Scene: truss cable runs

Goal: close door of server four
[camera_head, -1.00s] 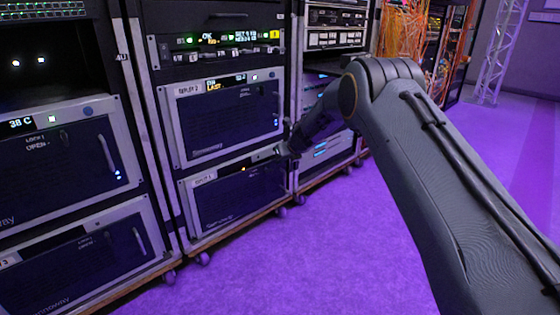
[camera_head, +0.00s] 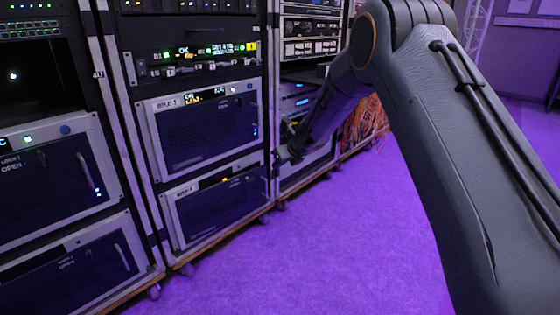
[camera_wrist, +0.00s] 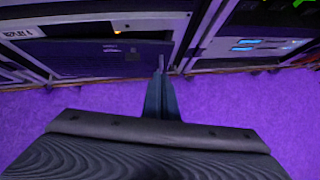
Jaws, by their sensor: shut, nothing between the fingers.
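The lower unit (camera_head: 215,212) in the middle rack has a dark front door in a grey frame, a small white label and an orange light. Its door looks flush, or nearly so, with its frame. The label is too small to read surely, so I cannot tell that this is server four. The same dark front (camera_wrist: 95,58) shows in the wrist view, upper left. My gripper (camera_head: 280,158) is shut and empty by the upper right edge of this unit. In the wrist view its fingertips (camera_wrist: 160,74) reach the door's right end; contact cannot be told.
A similar unit (camera_head: 205,125) sits above it. The left rack holds units with handles and "OPEN" lettering (camera_head: 22,167). Another rack (camera_head: 305,100) stands to the right, with orange cables (camera_head: 365,120) beyond. The purple floor (camera_head: 300,250) in front is clear.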

